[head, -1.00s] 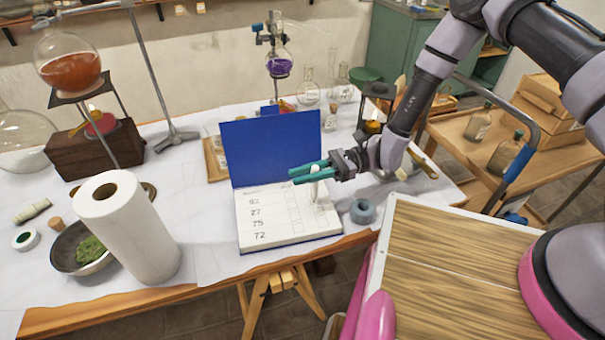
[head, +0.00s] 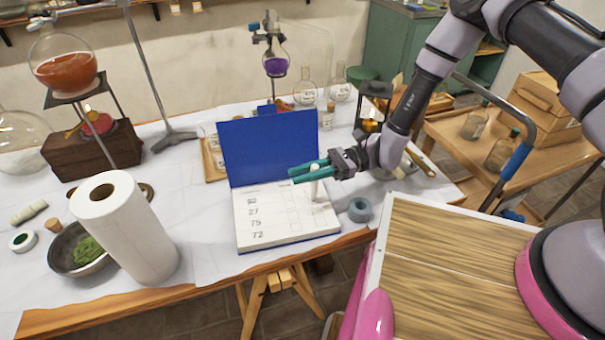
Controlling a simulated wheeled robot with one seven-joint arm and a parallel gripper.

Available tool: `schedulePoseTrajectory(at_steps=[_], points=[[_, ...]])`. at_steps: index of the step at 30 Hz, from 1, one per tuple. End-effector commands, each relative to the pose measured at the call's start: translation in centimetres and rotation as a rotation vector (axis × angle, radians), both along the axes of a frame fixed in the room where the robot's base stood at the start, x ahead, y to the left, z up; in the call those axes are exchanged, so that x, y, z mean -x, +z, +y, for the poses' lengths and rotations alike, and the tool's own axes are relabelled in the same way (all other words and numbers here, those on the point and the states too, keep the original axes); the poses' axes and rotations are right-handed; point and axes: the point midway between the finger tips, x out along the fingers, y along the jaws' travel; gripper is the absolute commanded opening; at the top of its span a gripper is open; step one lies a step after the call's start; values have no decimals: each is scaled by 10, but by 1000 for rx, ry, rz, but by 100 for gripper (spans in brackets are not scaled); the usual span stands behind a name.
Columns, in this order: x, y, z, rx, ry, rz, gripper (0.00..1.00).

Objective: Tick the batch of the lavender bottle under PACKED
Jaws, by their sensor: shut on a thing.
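A ledger (head: 265,233) lies open on the table, its blue cover (head: 270,148) standing up at the back. Its white page shows handwritten numbers in rows, reading about 82, 27, 75 and 72, with columns of boxes to their right. The column headings are too small to read. My gripper (head: 309,172) has teal fingers, shut on a white upright stick-like pen (head: 315,188) over the right part of the page. I cannot tell whether its lower tip touches the paper. Small labelled bottles (head: 305,94) stand behind the ledger; I cannot tell which is lavender.
A grey-blue ring-shaped pot (head: 360,209) sits right of the ledger. A paper towel roll (head: 128,230) and a bowl of green herb (head: 72,264) stand left. A flask of purple liquid (head: 276,63) hangs on a stand behind. Brown bottles (head: 503,150) stand on the side table.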

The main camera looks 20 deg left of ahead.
Motion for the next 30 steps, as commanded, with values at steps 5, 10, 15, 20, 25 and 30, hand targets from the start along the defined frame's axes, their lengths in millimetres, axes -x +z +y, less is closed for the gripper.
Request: schedulePoseTrajectory(at_steps=[5, 10, 15, 20, 25, 30], points=[[-2, 0, 0, 1, -1, -1, 0], [-4, 0, 0, 0, -1, 0, 0], [-4, 0, 1, 0, 0, 0, 0], [-5, 0, 1, 0, -1, 0, 0], [-7, 0, 1, -1, -1, 1, 0], [-8, 0, 1, -1, -1, 1, 0]])
